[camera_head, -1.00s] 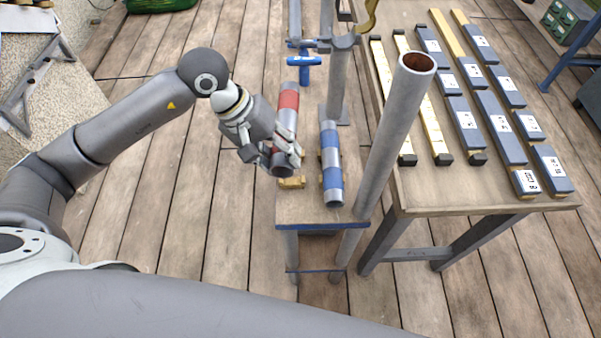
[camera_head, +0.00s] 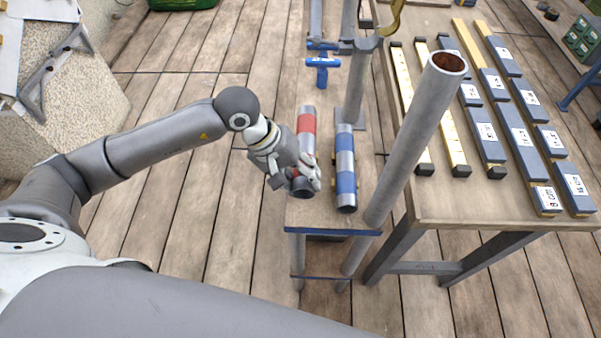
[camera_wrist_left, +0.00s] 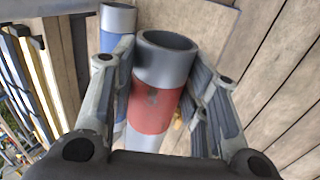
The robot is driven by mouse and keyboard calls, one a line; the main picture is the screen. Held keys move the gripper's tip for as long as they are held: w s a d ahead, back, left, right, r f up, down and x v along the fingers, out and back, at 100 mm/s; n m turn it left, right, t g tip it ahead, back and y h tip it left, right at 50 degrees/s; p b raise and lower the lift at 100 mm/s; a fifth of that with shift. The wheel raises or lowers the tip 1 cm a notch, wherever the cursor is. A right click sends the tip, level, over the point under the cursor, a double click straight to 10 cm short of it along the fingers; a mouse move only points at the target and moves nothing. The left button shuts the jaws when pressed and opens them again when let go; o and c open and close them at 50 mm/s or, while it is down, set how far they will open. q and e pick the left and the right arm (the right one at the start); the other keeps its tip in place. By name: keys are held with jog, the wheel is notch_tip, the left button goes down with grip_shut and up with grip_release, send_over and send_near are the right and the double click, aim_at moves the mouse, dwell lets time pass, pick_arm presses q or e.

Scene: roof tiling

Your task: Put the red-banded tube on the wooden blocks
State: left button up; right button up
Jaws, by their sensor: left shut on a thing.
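The red-banded tube (camera_head: 306,124) is a grey pipe with a red band, lying lengthwise over the left side of the narrow bench. My left gripper (camera_head: 304,180) is shut around its near end. In the left wrist view, the fingers flank the tube (camera_wrist_left: 152,106) on both sides. A small yellowish wooden block (camera_wrist_left: 178,121) shows beside the tube there. The gripper and tube hide most of the blocks under them, so I cannot tell whether the tube touches them. My right gripper is not in view.
A blue-banded tube (camera_head: 346,170) lies parallel, close on the right. A tall upright pipe (camera_head: 415,135) stands right of it. A blue clamp (camera_head: 322,66) is at the bench's back. The right-hand table (camera_head: 440,205) holds several labelled bars.

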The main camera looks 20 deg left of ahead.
pick_arm(q)
jog(key=shift+f+b, duration=0.4)
jog(key=shift+f, duration=0.7)
jog(key=shift+f+b, duration=0.7)
jog(key=shift+b, duration=0.15)
jog(key=shift+f+b, duration=0.6)
jog(key=shift+b, duration=0.25)
jog(key=shift+f+b, duration=0.55)
jog(key=shift+b, duration=0.15)
jog(key=o, duration=1.4)
